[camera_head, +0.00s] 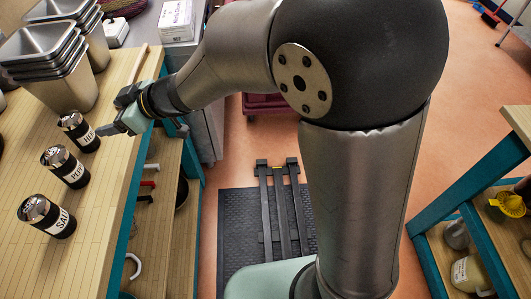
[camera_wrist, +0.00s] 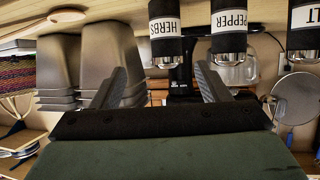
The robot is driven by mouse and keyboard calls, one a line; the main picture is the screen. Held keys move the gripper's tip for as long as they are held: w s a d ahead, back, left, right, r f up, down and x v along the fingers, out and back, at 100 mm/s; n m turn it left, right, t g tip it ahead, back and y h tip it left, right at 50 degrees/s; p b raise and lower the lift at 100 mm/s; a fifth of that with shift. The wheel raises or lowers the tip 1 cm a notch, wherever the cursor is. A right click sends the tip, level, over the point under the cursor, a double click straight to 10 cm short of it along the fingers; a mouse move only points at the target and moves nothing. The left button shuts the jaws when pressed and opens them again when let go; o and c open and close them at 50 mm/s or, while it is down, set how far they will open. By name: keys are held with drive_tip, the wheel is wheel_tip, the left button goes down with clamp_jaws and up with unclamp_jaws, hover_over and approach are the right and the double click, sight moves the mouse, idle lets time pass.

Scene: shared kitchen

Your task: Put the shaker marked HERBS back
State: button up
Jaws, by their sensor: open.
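The HERBS shaker (camera_head: 78,131), dark with a white label and a metal top, stands upright on the wooden counter (camera_head: 100,215). It is the farthest of a row of three in the head view. In the upside-down wrist view the HERBS shaker (camera_wrist: 166,36) lies ahead of the gap between my fingers. My gripper (camera_head: 112,118) is beside it, just to its right in the head view. My gripper (camera_wrist: 160,82) is open, with nothing between the fingers. One fingertip looks close to the shaker; I cannot tell whether they touch.
The PEPPER shaker (camera_head: 65,167) and the SALT shaker (camera_head: 47,216) stand nearer in the same row. Stacked metal pans (camera_head: 62,78) stand behind HERBS. A white box (camera_head: 177,20) is farther back. Shelves (camera_head: 152,215) lie below the counter's right edge. Bare counter lies right of the shakers.

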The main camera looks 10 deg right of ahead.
drive_tip(key=w+d+m+t+h, duration=0.2)
drive_tip(key=d+m+h, duration=0.1)
drive_tip(key=d, duration=0.5)
drive_tip(key=w+d+f+m+t+h, duration=0.1)
drive_tip(key=w+d+m+t+h, duration=0.2)
drive_tip(key=d, duration=0.6)
drive_tip(key=w+d+m+t+h, duration=0.1)
drive_tip(key=d+m+h, duration=0.25)
drive_tip(key=d, duration=0.45)
drive_tip(key=s+d+f+m+g+h, duration=0.2)
drive_tip(key=s+d+f+g, duration=0.1)
drive_tip(key=s+d, duration=0.4)
drive_tip(key=s+d+f+m+g+h, duration=0.2)
drive_tip(key=s+d+f+g+h, duration=0.1)
drive_tip(key=s+d, duration=0.45)
drive_tip(key=s+a+m+g+y, duration=0.1)
drive_tip(key=s+g, duration=0.2)
drive_tip(key=s, duration=0.5)
drive_tip(key=shift+s+f+y, duration=0.15)
drive_tip(key=shift+f+y, duration=0.15)
drive_tip(key=shift+y, duration=0.05)
